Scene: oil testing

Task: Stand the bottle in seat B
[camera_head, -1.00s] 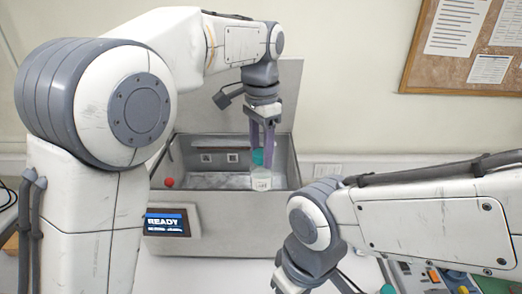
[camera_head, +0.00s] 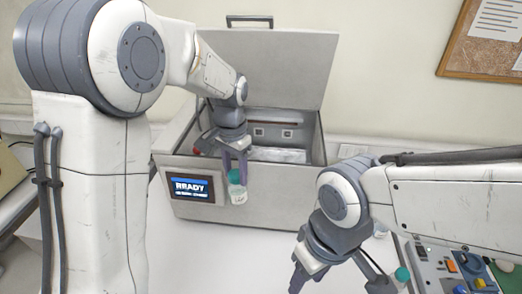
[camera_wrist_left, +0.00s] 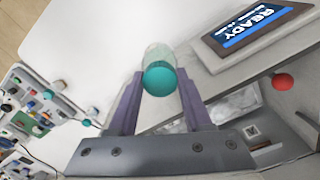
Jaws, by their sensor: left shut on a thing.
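The bottle (camera_head: 237,193), clear with a white label and a teal cap, hangs about upright in my left gripper (camera_head: 236,165). In the left wrist view the teal-capped bottle (camera_wrist_left: 158,57) is between the two fingers. In the head view it overlaps the front wall of the grey tester (camera_head: 270,190), right of the READY screen (camera_head: 190,188). My right gripper (camera_head: 299,275) points down at the lower middle, with no bottle seen in it; its jaw gap is unclear. I cannot make out a seat marked B.
The tester's lid (camera_head: 265,65) stands open, with square markers on the inner back wall. A red knob (camera_wrist_left: 282,81) is at its side. A panel (camera_head: 455,270) with coloured parts and another teal cap (camera_head: 402,274) lies lower right. The white table in front is clear.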

